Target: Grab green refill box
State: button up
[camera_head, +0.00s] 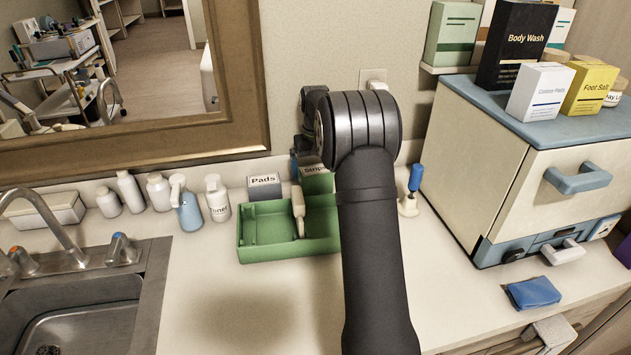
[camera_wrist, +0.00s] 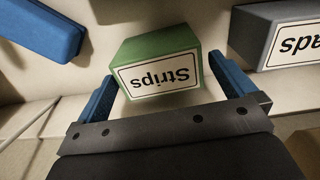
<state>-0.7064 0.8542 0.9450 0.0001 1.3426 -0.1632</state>
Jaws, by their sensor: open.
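The green refill box, labelled "Strips" (camera_wrist: 160,78), stands between the blue fingers of my gripper (camera_wrist: 162,73) in the wrist view. The label is upside down there. The fingers are open, one on each side of the box; I cannot tell whether either touches it. In the head view the green box (camera_head: 317,182) stands against the wall behind the green tray, partly hidden by my arm. My gripper is mostly hidden there behind my arm.
A grey "Pads" box (camera_head: 264,187) stands left of the green box. The green divided tray (camera_head: 262,252) lies in front. A blue-handled tool in a stand (camera_head: 415,180) is to the right, before the cream warmer cabinet (camera_head: 490,170). Bottles line the wall at left.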

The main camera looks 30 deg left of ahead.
aim_at(316, 180)
jog(key=shift+w+f, duration=0.1)
jog(key=shift+f, duration=2.7)
jog(key=c, duration=0.9)
jog(key=shift+o, duration=0.2)
jog(key=shift+r, duration=0.2)
